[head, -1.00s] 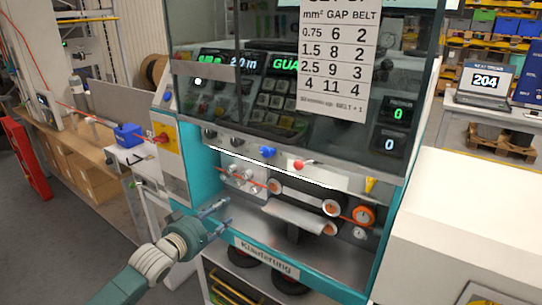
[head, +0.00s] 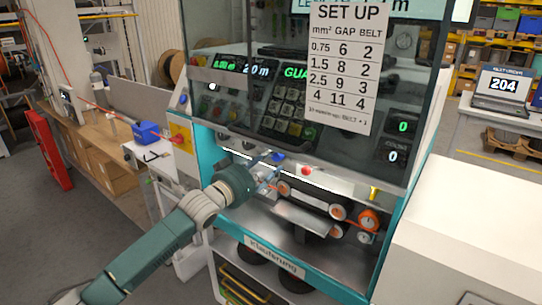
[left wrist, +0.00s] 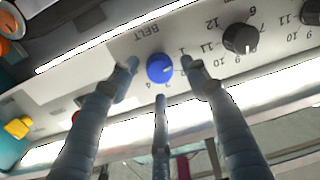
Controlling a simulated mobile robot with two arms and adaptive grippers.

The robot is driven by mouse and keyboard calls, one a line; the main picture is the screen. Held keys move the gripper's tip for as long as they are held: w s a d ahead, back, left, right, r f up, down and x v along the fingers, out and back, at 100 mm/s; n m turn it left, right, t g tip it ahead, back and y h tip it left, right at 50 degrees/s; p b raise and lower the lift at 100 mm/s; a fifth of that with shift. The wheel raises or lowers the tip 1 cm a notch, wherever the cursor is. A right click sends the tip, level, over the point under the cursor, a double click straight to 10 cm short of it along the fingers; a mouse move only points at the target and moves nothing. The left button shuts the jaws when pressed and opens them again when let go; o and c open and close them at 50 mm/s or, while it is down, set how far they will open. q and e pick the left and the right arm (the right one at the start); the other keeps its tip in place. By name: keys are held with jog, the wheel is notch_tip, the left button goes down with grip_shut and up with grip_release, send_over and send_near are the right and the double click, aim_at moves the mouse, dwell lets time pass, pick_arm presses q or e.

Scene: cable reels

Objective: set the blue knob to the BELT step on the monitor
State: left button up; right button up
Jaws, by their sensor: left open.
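The blue knob (head: 278,157) is on the machine's front panel, below the glass. In the left wrist view the blue knob (left wrist: 160,69) sits under the word BELT (left wrist: 148,33), with a small pale mark on its right side. Step numbers 1, 3 and 4 show around it. My left gripper (head: 268,167) is open, its fingers spread around the knob with gaps beside it; I cannot tell if any touch. The set-up sheet (head: 342,70) lists mm², GAP and BELT values. The dark monitor (head: 245,72) behind the glass shows green and white text, partly cut off.
A black knob (left wrist: 240,38) with a number scale is beside the blue one. A red button (head: 305,171) is to its right in the head view. Rollers and an orange wheel (head: 368,219) lie below the panel. A laptop (head: 502,88) shows 204.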

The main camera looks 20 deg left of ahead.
pick_arm(q)
jog(key=shift+w+d, duration=0.1)
jog(key=shift+w, duration=0.35)
pick_arm(e)
jog(key=shift+d+r, duration=0.15)
jog(key=shift+d, duration=0.05)
jog(key=shift+d, duration=0.1)
pick_arm(q)
jog(key=c, duration=1.1)
jog(key=shift+c, duration=0.2)
